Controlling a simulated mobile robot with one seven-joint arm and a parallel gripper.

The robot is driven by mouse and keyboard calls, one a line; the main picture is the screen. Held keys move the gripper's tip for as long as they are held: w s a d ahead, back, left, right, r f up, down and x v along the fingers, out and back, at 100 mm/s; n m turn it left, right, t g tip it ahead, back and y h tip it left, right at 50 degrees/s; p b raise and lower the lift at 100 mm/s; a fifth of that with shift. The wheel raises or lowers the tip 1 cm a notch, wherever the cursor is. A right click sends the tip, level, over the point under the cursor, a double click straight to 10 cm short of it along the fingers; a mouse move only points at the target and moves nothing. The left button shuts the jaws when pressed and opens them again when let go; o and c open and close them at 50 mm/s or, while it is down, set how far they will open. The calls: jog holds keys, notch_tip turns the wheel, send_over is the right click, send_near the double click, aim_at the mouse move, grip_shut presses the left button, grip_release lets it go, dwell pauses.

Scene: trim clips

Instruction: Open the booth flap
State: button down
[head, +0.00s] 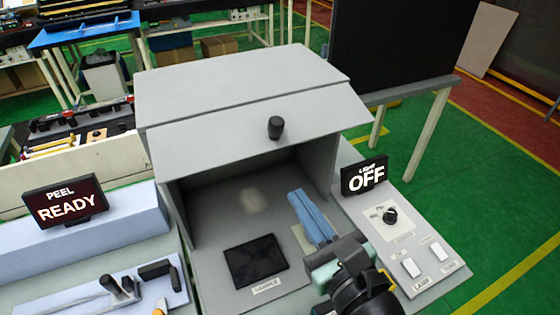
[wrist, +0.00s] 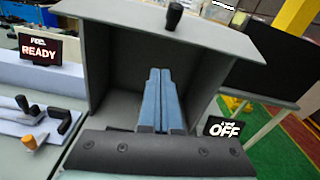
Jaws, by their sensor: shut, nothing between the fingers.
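The booth (head: 185,215) is a grey box with its front opening uncovered and its inside visible. Its flap (head: 220,137) is a grey panel along the top front edge, raised and slanting outward, with a black knob (head: 275,127). In the wrist view the knob (wrist: 174,15) is at the top, above the opening. My gripper (head: 297,195), with blue fingers, is shut and empty. It is lower than the knob and to its right in the head view, apart from the flap. In the wrist view its fingers (wrist: 160,72) point toward the opening; how far in they reach is unclear.
A dark square pad (head: 256,262) lies on the booth floor. A sign reading OFF (head: 364,176) and a panel with a dial (head: 390,215) and white switches stand right. A READY sign (head: 65,200) and a fixture with black handles (head: 120,287) are left. A dark screen (head: 395,45) stands behind.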

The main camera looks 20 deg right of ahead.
aim_at(274, 140)
jog(key=w+r+m+p, duration=0.1)
jog(key=w+p, duration=0.3)
jog(key=w, duration=0.4)
jog(key=shift+w+r+m, duration=0.15)
jog(key=shift+r+m, duration=0.15)
jog(key=shift+r, duration=0.15)
jog(key=r+p, duration=0.1)
jog(key=p, duration=0.2)
jog(key=r+p, duration=0.2)
jog(key=shift+s+p, duration=0.3)
jog(key=shift+p, duration=0.1)
jog(key=shift+f, duration=0.1)
